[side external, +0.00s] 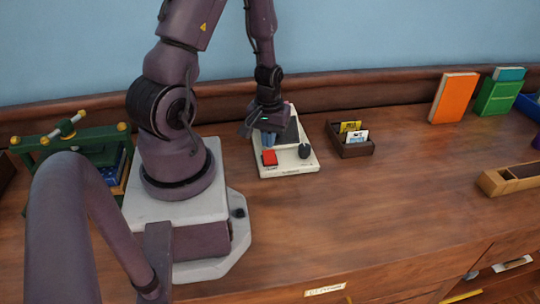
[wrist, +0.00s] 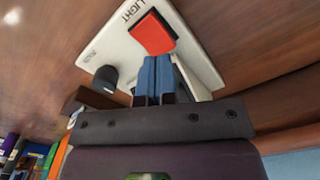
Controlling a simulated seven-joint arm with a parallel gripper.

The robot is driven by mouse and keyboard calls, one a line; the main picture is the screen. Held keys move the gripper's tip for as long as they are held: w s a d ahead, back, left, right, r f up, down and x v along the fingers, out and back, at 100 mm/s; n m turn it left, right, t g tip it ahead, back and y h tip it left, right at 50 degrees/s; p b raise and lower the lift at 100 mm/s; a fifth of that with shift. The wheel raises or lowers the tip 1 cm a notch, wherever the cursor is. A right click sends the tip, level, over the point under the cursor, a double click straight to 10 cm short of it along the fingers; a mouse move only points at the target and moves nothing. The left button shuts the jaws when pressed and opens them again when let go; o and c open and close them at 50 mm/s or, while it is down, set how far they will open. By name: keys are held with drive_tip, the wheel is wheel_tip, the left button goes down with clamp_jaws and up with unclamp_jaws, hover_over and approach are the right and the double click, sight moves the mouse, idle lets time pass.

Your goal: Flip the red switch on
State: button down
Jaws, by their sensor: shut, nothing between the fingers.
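The red switch (side external: 269,157) is on the front left of a white panel (side external: 300,167) lying on the wooden desk. In the wrist view the red switch (wrist: 153,34) sits beside the word LIGHT, just beyond my fingertips. My gripper (side external: 267,140) is over the panel, right behind the switch. Its blue fingers (wrist: 154,66) are shut with nothing between them. The fingertips look very near the switch's edge; I cannot tell if they touch it. Which way the switch is tipped is not clear.
A black knob (side external: 305,151) stands on the panel right of the switch. A small dark box with cards (side external: 352,146) is right of the panel. An orange book (side external: 453,97) and green book (side external: 498,96) stand at the back right. The desk in front is clear.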

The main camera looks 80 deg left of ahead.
sight(266, 159)
drive_tip(key=shift+f, duration=1.35)
idle(0.7)
drive_tip(key=shift+r, duration=3.55)
drive_tip(key=d+r+m+t, duration=0.2)
drive_tip(key=d+r+m, duration=0.4)
drive_tip(key=d+r, duration=0.3)
drive_tip(key=d+r+m+t, duration=0.3)
drive_tip(key=d+r+m, duration=0.3)
drive_tip(key=r, duration=0.9)
drive_tip(key=d, duration=0.3)
drive_tip(key=shift+d+r+t, duration=0.25)
drive_tip(key=shift+d+t, duration=0.05)
drive_tip(key=shift+d, duration=0.1)
